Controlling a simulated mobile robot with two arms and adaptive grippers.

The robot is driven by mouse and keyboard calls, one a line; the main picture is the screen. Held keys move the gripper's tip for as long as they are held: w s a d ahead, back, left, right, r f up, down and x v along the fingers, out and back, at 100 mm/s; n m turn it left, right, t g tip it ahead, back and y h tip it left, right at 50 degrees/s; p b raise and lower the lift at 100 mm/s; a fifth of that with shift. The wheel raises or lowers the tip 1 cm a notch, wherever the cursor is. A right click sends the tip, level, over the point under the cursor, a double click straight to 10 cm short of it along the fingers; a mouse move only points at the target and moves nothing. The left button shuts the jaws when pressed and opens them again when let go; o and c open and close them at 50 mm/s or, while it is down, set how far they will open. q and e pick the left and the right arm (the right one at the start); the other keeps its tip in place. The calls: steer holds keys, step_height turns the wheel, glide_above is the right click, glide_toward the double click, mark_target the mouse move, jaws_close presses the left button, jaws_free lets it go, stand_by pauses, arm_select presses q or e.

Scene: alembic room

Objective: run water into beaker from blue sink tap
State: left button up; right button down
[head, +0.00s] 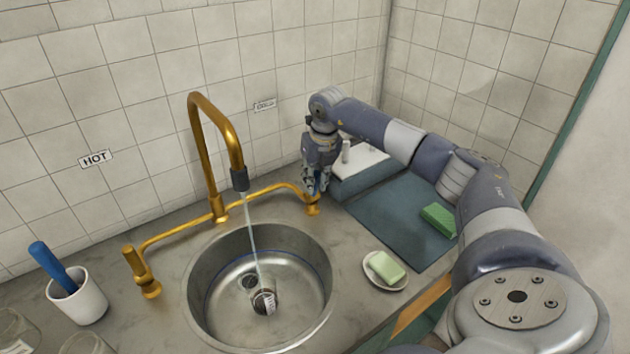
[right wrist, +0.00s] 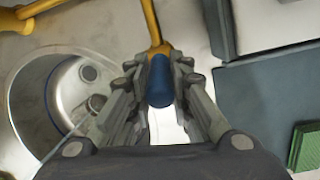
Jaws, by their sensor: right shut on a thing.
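The brass sink tap (head: 222,125) has a tall bent spout with a dark tip. A thin stream of water (head: 252,235) runs from it down into the round steel sink (head: 205,290). A small clear beaker (head: 266,301) with a white label stands in the sink bowl at the stream's lower end. Its water level is too small to tell. My right gripper (head: 316,190) is at the right end of the brass pipe, under the cold label. In the right wrist view its fingers (right wrist: 155,95) are closed around the blue tap handle (right wrist: 159,80). My left gripper is out of view.
A white cup (head: 78,302) with a blue-handled tool and glass vessels (head: 15,328) stand at left. A brass hot tap (head: 140,270) is left of the sink. Right are a soap dish (head: 372,278), a blue-grey mat (head: 395,225) and a green sponge (head: 438,220).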

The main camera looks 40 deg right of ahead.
steer(key=c, duration=1.4)
jaws_free()
steer(key=shift+c, duration=0.2)
steer(key=v, duration=1.2)
